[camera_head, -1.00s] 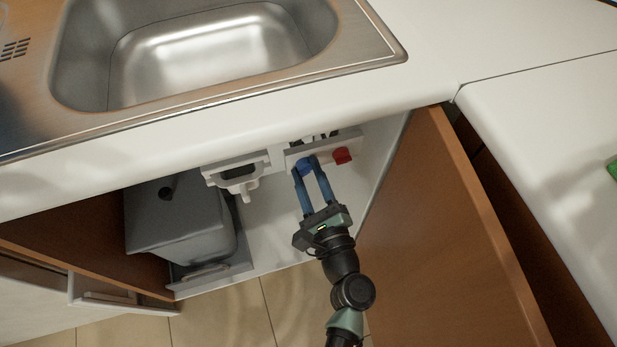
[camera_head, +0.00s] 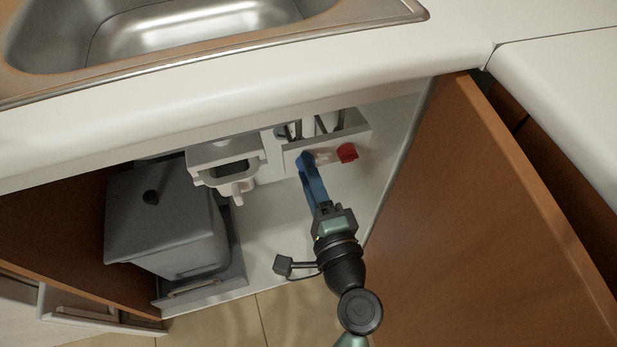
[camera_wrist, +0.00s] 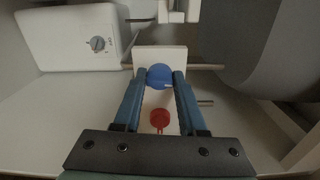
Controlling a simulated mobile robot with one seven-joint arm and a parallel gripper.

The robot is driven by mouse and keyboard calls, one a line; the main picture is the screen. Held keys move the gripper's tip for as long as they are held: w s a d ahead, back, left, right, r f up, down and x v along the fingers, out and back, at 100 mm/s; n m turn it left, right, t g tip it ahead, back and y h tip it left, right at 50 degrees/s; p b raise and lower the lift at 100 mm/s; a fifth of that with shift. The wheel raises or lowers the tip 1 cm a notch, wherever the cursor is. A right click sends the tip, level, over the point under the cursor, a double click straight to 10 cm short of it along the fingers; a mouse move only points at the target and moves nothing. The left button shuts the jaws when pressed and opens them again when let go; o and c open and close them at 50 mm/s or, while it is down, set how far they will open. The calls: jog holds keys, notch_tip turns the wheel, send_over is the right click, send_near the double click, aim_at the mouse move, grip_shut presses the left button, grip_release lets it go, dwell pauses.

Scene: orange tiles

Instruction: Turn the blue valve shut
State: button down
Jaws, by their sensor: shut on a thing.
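The blue valve knob (camera_wrist: 159,76) sits on a white block in the wrist view, between the tips of my gripper (camera_wrist: 160,80). The two blue fingers touch it on either side, shut on it. In the head view, my gripper (camera_head: 303,160) reaches into the open cabinet under the sink, with its fingers seen edge-on, one over the other. The blue knob (camera_head: 301,159) is mostly hidden behind the fingertips there. A red valve knob (camera_head: 347,152) is just right of the blue one; it also shows below it in the wrist view (camera_wrist: 160,118).
A grey bin (camera_head: 165,225) stands at the cabinet's left. The open brown door (camera_head: 480,220) stands close to the right of my arm. The white countertop (camera_head: 250,75) overhangs the opening. A white box with a dial (camera_wrist: 70,38) is at upper left in the wrist view.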

jog(key=shift+n+b, duration=0.35)
jog(key=shift+n, duration=0.25)
jog(key=shift+c, duration=2.3)
grip_release()
jog(key=p+v, duration=0.1)
jog(key=v, duration=1.2)
